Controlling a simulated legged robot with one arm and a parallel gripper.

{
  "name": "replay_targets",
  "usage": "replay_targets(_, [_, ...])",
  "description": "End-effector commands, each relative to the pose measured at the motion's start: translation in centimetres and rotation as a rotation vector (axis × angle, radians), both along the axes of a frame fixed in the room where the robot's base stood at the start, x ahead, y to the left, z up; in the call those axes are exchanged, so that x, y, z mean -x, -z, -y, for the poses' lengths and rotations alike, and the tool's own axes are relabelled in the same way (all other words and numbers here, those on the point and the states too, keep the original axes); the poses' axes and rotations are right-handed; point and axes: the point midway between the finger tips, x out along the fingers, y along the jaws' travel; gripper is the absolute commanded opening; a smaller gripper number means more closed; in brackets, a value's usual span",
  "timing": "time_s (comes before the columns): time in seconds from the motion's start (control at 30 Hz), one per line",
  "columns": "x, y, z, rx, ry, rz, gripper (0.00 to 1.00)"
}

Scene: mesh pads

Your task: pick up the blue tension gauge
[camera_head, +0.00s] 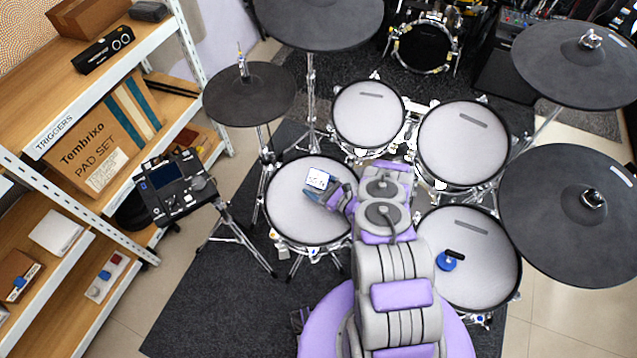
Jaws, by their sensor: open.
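The blue tension gauge (446,262), a small round blue body with a short black bar beside its top, lies on the white mesh head of the lower right drum pad (485,285). My gripper (318,196) is open, over the lower left drum pad (290,215), well to the left of the gauge. My arm runs between the two pads. A small white-topped item with blue edges (320,178) is right at my gripper's tip. I cannot tell whether they touch.
Two more drum pads (368,105) (465,140) stand behind. Dark cymbal pads (570,210) (248,90) rise around the kit. A drum module (172,185) on a stand and shelves (70,240) are at left. Dark carpet (215,310) is open at front left.

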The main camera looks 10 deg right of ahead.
Motion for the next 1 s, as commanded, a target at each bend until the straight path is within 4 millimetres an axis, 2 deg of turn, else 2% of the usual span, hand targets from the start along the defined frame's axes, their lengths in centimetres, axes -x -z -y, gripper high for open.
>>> replay_targets(0.13, [-0.71, -0.01, -0.52, 0.000, 0.002, 0.000, 0.90])
replay_targets(0.37, [-0.72, 0.02, -0.53, 0.000, 0.003, -0.001, 0.88])
replay_targets(1.0, [-0.68, 0.03, -0.55, 0.000, 0.002, -0.001, 0.27])
